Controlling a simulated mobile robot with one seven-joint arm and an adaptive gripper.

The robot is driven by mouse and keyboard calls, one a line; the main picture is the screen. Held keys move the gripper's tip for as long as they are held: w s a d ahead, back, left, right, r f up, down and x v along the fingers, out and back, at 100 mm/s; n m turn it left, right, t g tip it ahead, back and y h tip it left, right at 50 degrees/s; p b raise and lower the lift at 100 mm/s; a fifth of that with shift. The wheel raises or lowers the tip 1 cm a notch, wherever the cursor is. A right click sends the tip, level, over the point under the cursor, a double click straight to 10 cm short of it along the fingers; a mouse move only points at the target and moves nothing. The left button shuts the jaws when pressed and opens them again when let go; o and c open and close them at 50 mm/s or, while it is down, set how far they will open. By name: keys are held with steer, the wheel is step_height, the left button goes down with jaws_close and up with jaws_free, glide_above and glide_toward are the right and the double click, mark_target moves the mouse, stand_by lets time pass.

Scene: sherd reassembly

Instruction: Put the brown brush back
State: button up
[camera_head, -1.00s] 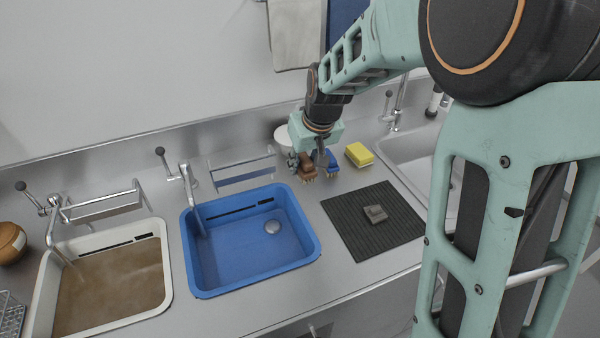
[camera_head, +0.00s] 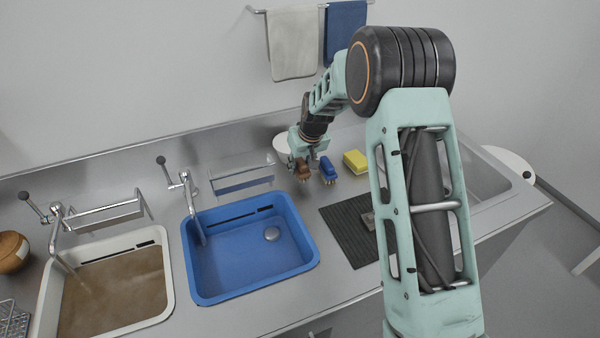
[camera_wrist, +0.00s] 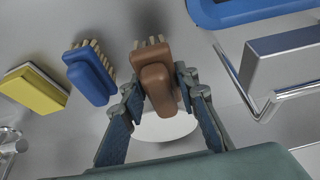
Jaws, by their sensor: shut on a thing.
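The brown brush (camera_head: 303,170) is at the back of the steel counter, left of the blue brush (camera_head: 327,169). In the wrist view the brown brush (camera_wrist: 158,82) has its bristles toward the top of the picture. My gripper (camera_head: 305,158) is over it; in the wrist view my gripper (camera_wrist: 158,88) has one finger on each side of the brown handle, shut on it. The blue brush (camera_wrist: 90,73) stands apart beside the left finger. Whether the brown brush touches the counter is hard to tell.
A yellow sponge (camera_head: 356,161) lies right of the blue brush. A white round dish (camera_head: 282,147) is behind my gripper. The blue basin (camera_head: 222,286), a basin of brown water (camera_head: 112,290) and a dark ribbed mat (camera_head: 342,232) with a grey piece (camera_head: 369,220) are in front.

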mark_target(304, 163)
steer(key=shift+w+f, duration=0.15)
steer(key=shift+f, duration=0.75)
steer(key=shift+w+f, duration=0.1)
steer(key=shift+f, duration=0.8)
steer(key=shift+f, duration=0.2)
steer(key=o, duration=1)
steer(key=shift+r, duration=0.1)
steer(key=shift+r, duration=0.45)
steer(key=v, duration=1.1)
steer(key=shift+s+r+b, duration=0.15)
steer(key=shift+s+b, duration=0.05)
steer(key=shift+b, duration=0.15)
steer(key=shift+d, duration=0.1)
